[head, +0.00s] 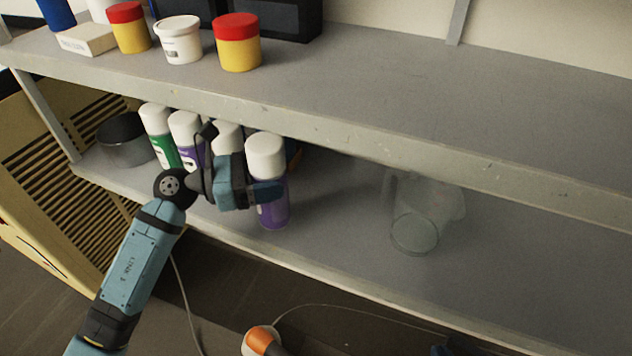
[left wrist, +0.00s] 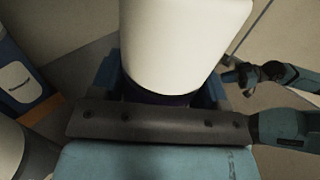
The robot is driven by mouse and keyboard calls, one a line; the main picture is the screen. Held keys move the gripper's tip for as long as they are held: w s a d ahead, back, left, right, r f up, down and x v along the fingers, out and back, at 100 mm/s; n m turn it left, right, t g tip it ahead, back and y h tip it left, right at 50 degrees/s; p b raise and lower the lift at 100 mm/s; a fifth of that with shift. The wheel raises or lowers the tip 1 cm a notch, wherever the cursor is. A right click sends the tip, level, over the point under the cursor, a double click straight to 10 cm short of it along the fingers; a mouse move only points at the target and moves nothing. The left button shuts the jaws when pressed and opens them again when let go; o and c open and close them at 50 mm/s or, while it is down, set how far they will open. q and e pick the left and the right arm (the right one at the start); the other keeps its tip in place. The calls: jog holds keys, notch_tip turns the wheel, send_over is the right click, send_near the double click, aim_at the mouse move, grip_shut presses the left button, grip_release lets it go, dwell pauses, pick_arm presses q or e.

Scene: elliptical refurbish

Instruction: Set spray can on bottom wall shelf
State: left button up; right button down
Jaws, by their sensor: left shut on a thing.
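A purple spray can with a white cap (head: 272,211) is upright at the front of the lower shelf (head: 330,215). I cannot tell whether its base touches the shelf. My left gripper (head: 262,192) is shut around its body, below the cap. In the left wrist view the white cap (left wrist: 185,45) fills the top middle, between the fingers (left wrist: 160,95). Several other white-capped cans stand just left of and behind it, including a green one (head: 160,135) and a purple one (head: 186,138). My right gripper (left wrist: 240,76) shows small at the right of the left wrist view; its jaws are unclear.
A clear glass jug (head: 415,230) stands right of the can on the lower shelf, with free room between. A dark grey pot (head: 124,140) is at the left end. The upper shelf (head: 400,110) overhangs closely and holds tubs (head: 238,45). An orange-and-white object (head: 260,341) is below.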

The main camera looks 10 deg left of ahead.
pick_arm(q)
jog(key=w+d+f, duration=0.3)
jog(key=d, duration=0.4)
jog(key=shift+w+f+b, duration=0.15)
jog(key=shift+f+b, duration=0.1)
jog(key=shift+b, duration=0.15)
pick_arm(e)
jog(key=shift+w+f, duration=0.1)
jog(key=shift+a, duration=0.1)
pick_arm(q)
jog(key=shift+f, duration=0.15)
jog(key=o, duration=1.2)
